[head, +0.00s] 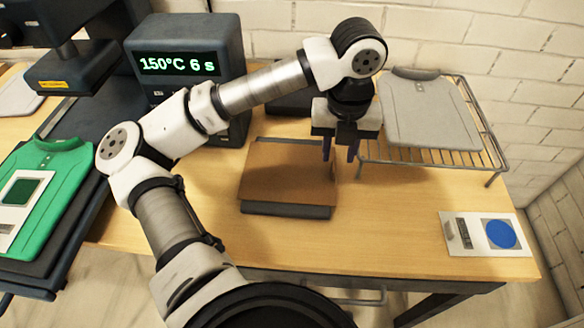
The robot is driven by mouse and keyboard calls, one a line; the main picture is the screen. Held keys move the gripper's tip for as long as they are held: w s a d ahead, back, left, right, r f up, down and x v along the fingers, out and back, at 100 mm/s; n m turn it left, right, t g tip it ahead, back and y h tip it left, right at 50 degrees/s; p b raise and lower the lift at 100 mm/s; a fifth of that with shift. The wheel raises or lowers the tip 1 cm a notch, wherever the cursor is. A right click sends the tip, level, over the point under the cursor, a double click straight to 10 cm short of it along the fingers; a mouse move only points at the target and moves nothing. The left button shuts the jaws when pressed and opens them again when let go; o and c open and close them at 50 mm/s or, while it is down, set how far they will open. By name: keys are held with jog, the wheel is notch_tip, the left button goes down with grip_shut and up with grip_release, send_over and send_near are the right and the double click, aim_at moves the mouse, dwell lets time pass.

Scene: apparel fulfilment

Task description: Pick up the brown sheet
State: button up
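The brown sheet (280,172) lies flat on a dark tray or base (285,210) in the middle of the wooden table. My gripper (340,153) points down at the right end of the sheet. Its two dark fingers show a gap between them, and no object is visible in it. The fingers overlap the sheet's right edge in the picture. I cannot tell whether they touch it. Part of the sheet's right side is hidden behind the fingers.
A grey shirt (430,112) lies on a wire rack (490,158) at right. A card with a blue disc (500,234) is at front right. A heat press holds a green shirt (55,180) at left. A display box (185,64) stands behind.

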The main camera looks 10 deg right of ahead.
aim_at(333, 170)
jog(key=shift+w+a+f+p, duration=0.15)
jog(key=shift+f+p, duration=0.2)
jog(key=shift+f, duration=1.1)
jog(key=shift+w+d+f+p, duration=0.1)
jog(key=shift+f+p, duration=0.25)
jog(key=shift+f, duration=1.05)
jog(key=shift+c, duration=0.3)
grip_shut()
